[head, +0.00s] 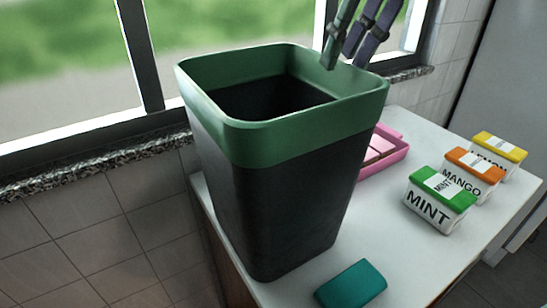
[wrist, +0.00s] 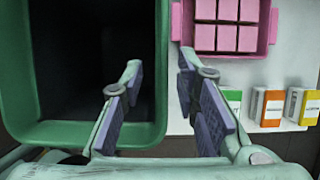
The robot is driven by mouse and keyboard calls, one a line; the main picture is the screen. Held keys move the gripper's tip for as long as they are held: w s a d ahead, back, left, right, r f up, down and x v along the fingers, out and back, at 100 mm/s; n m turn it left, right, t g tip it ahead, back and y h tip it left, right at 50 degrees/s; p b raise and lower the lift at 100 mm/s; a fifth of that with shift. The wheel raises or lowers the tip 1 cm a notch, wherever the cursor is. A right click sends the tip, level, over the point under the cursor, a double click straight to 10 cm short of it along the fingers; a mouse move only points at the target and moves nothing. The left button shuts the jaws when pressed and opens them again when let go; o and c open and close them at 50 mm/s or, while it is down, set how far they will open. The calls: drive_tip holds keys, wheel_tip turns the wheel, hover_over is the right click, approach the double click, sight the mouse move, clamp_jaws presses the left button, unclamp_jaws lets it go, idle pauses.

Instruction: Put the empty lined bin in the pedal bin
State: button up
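A large black bin with a green rim band (head: 295,135) stands upright on the white counter, and its dark inside looks empty. It fills the left of the wrist view (wrist: 80,132). I see only this one bin and cannot tell a separate pedal bin. My gripper (head: 345,55) is at the bin's back right rim in the head view. In the wrist view my gripper (wrist: 158,85) is open, with one finger over the bin's opening and the other outside its right wall. The rim lies between the fingers; contact is not clear.
A pink tray (head: 399,157) of pink blocks lies behind the bin. MINT (head: 438,205), MANGO (head: 470,180) and LEMON (head: 498,157) boxes stand at the right. A teal block (head: 352,284) lies in front. The white counter (head: 430,262) is clear at front right. A window sill (head: 90,162) runs behind.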

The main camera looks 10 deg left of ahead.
sight(329, 87)
drive_tip(key=x, duration=0.6)
drive_tip(key=shift+w+p, duration=0.2)
drive_tip(key=shift+p, duration=0.1)
drive_tip(key=shift+w+a+f, duration=0.1)
drive_tip(key=shift+f, duration=0.15)
drive_tip(key=shift+f, duration=0.25)
drive_tip(key=shift+c, duration=0.5)
clamp_jaws()
idle(0.7)
